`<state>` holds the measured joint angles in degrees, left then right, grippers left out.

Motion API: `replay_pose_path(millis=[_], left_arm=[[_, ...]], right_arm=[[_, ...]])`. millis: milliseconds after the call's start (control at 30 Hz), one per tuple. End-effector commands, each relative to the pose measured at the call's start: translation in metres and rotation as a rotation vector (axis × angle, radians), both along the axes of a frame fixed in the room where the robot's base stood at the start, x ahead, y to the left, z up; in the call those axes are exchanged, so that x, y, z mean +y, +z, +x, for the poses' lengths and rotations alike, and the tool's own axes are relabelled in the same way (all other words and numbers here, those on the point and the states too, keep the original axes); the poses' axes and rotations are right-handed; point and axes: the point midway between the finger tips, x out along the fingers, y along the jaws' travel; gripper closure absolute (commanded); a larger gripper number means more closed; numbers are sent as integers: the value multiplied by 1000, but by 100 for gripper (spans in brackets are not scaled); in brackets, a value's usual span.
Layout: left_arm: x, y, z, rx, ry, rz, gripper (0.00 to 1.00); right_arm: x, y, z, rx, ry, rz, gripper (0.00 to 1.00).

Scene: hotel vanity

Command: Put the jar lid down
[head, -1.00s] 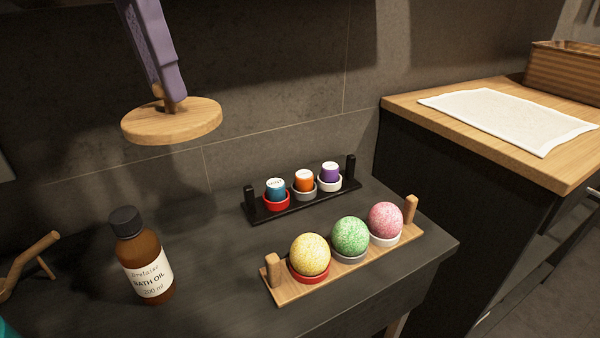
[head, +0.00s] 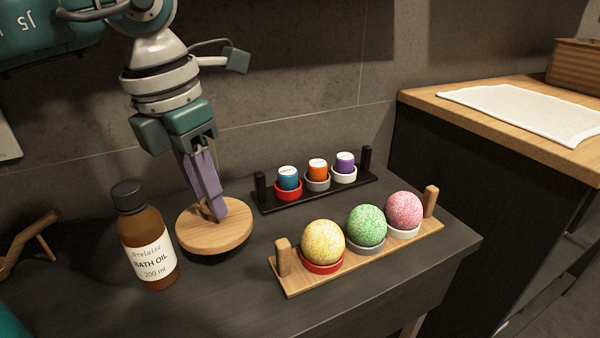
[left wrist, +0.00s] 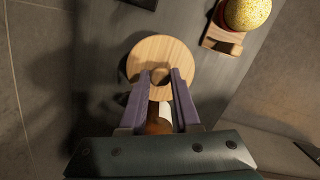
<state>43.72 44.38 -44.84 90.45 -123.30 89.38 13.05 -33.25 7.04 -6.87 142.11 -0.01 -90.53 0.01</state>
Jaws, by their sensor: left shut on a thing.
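The jar lid (head: 214,234) is a round, light wooden disc with a small knob on top. My left gripper (head: 214,208) comes from above with purple fingers and is shut on the lid's knob. The lid is level and low over the dark counter, just right of the bath oil bottle. A dark shadow lies under its front edge; I cannot tell whether it touches the counter. In the left wrist view the lid (left wrist: 165,52) lies between and beyond the fingertips (left wrist: 160,76). My right gripper is not in view.
The brown bath oil bottle (head: 147,240) stands close left of the lid. A wooden rack (head: 360,262) with yellow, green and pink balls is to the right. A black rack (head: 318,192) with small capped pots is behind. The counter's front middle (head: 225,300) is clear.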

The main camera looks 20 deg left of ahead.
Motion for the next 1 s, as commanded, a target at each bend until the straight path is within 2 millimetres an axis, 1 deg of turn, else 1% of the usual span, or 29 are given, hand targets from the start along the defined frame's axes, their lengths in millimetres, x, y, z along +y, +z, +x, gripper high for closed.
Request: replay_pose_path(millis=[33, 100, 200, 433, 567, 600, 833, 867, 1000], left_arm=[[0, -10, -1, 4, 0, 0, 100], [0, -22, -1, 5, 0, 1, 100], [0, -35, -1, 3, 0, 1, 100], [0, -35, 0, 1, -1, 1, 100], [0, -39, 0, 2, -1, 2, 100], [0, -38, 0, 2, -1, 2, 67], [0, -38, 0, 2, -1, 2, 41], [0, -37, 0, 2, -1, 2, 39], [0, -37, 0, 2, -1, 1, 39]], right_arm=[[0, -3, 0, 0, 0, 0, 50], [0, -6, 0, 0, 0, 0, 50], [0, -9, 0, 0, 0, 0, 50], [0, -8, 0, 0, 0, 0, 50], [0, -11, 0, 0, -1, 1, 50], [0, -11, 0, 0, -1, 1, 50], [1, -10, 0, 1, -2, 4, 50], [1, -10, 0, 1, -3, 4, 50], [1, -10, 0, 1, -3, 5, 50]])
